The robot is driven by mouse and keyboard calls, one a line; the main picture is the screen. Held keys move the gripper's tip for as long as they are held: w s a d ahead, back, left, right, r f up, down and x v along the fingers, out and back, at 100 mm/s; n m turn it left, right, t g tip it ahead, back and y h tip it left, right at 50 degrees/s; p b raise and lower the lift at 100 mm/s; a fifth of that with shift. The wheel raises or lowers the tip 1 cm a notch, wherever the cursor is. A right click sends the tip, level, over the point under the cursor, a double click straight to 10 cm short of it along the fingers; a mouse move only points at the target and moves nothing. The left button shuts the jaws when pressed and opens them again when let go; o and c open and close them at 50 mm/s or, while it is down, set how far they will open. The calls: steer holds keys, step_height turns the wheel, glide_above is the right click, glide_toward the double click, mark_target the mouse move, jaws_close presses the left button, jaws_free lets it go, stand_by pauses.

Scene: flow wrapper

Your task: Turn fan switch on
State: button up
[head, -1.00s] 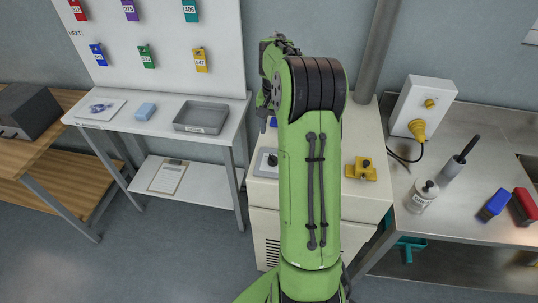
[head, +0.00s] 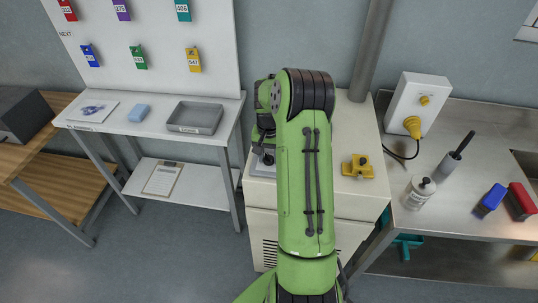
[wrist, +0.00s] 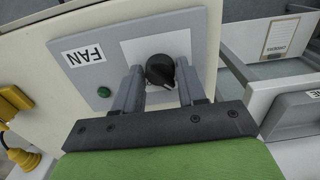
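The fan switch is a black rotary knob (wrist: 160,70) on a white square plate, set in a grey panel (wrist: 112,48) labelled FAN with a green button (wrist: 104,92). My gripper (wrist: 156,84) is open in the wrist view, with one finger on each side of the knob. I cannot tell whether the fingers touch it. In the head view the grey panel (head: 262,167) shows only in part on the cream cabinet, and my green arm hides the rest.
A yellow block-like fixture (head: 358,167) sits on the cabinet to the right of my arm. A white box with a yellow plug (head: 413,126) and a bottle (head: 420,193) stand on the right bench. A grey tray (head: 195,118) lies on the left table.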

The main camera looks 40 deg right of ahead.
steer(key=c, duration=0.6)
steer(key=shift+m, duration=0.4)
steer(key=m+b, duration=0.1)
steer(key=m, duration=0.2)
steer(key=shift+m, duration=0.4)
steer(key=m+b, duration=0.1)
steer(key=m, duration=0.3)
steer(key=shift+b, duration=0.35)
steer(key=m+b, duration=0.1)
steer(key=m, duration=0.4)
steer(key=m+b, duration=0.1)
steer(key=m, duration=0.3)
steer(key=shift+b, duration=0.35)
steer(key=shift+r+m, duration=0.1)
steer(key=shift+m, duration=0.2)
